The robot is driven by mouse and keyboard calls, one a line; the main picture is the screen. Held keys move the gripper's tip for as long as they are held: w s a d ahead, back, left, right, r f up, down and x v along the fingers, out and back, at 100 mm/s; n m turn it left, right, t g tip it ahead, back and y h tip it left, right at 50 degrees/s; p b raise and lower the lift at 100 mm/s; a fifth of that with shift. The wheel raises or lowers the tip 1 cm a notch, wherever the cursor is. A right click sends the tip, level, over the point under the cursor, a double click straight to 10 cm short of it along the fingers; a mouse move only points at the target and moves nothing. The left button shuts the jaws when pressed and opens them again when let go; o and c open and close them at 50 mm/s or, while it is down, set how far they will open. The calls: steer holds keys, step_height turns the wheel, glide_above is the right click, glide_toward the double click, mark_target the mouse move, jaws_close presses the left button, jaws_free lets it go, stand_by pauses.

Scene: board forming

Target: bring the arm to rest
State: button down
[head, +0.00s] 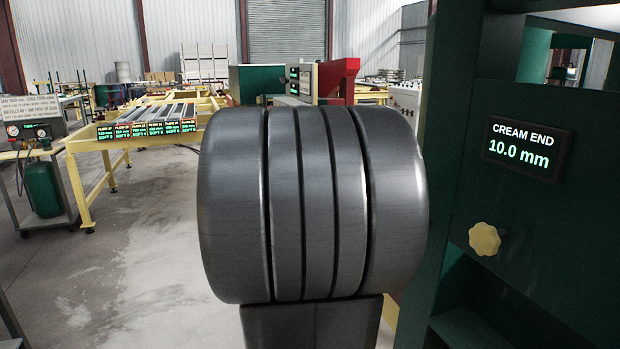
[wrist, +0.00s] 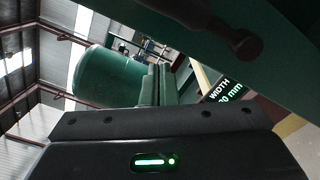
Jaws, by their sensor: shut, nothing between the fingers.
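My arm fills the middle of the head view as a large grey ribbed joint with a dark link below it, close to the camera. My gripper (wrist: 160,125) shows in the wrist view as a dark body with bolts and a lit green indicator along the bottom edge. It is shut with nothing in it. It does not show in the head view. The wrist camera sees tilted green machinery, with a dark knob or bolt (wrist: 243,43) at the upper right and a WIDTH display (wrist: 226,93), partly cut off.
A green machine with a CREAM END display (head: 520,152) reading 10.0 mm and a yellow knob (head: 485,238) stands close on the right. A yellow-framed table (head: 86,143) with labelled lanes and a cart with a green tank (head: 43,189) stand left. Floor at left front is clear.

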steer(key=shift+w+a+f+n+p, duration=0.1)
steer(key=shift+w+f+n+p, duration=0.25)
steer(key=shift+f+n+p, duration=0.7)
steer(key=shift+w+a+f+n+p, duration=0.15)
steer(key=shift+w+f+n+p, duration=0.25)
steer(key=shift+n+p, duration=1.15)
steer(key=shift+w+a+f+n+p, duration=0.1)
steer(key=shift+w+f+n+p, duration=0.15)
steer(key=shift+f+n+p, duration=1.05)
steer(key=shift+r+m+p, duration=0.45)
steer(key=shift+m+p, duration=0.1)
steer(key=shift+m, duration=0.05)
